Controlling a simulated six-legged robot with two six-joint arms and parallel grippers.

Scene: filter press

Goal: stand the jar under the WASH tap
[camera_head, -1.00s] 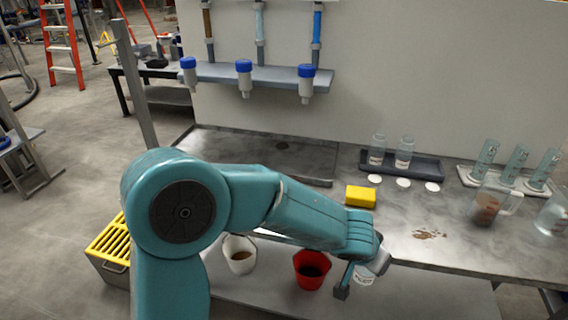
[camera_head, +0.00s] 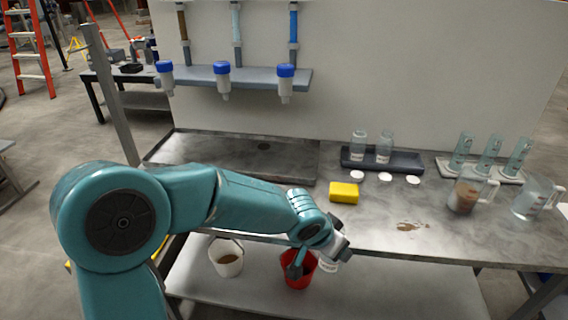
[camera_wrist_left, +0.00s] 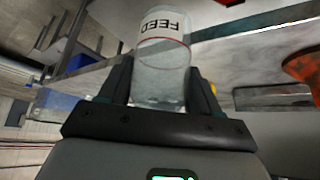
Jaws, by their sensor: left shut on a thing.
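My left gripper (camera_head: 316,258) is shut on a clear glass jar (camera_head: 328,264), held in front of the bench's front edge, over the red bucket in the picture. In the left wrist view the jar (camera_wrist_left: 161,75) sits between the two fingers, its white label reading FEED, upside down in that picture. Three blue-capped taps, left (camera_head: 165,75), middle (camera_head: 222,80) and right (camera_head: 286,83), hang from a grey wall shelf, well up and left of the jar. No tap name is readable, so I cannot tell which is WASH. My right gripper is out of view.
Below the taps lies a bare recessed tray with a drain (camera_head: 230,150). A yellow sponge (camera_head: 343,192), two jars in a dark rack (camera_head: 410,163), white lids, cylinders and jugs stand on the bench (camera_head: 380,235). A white bucket (camera_head: 226,262) and red bucket (camera_head: 298,275) sit on the lower shelf.

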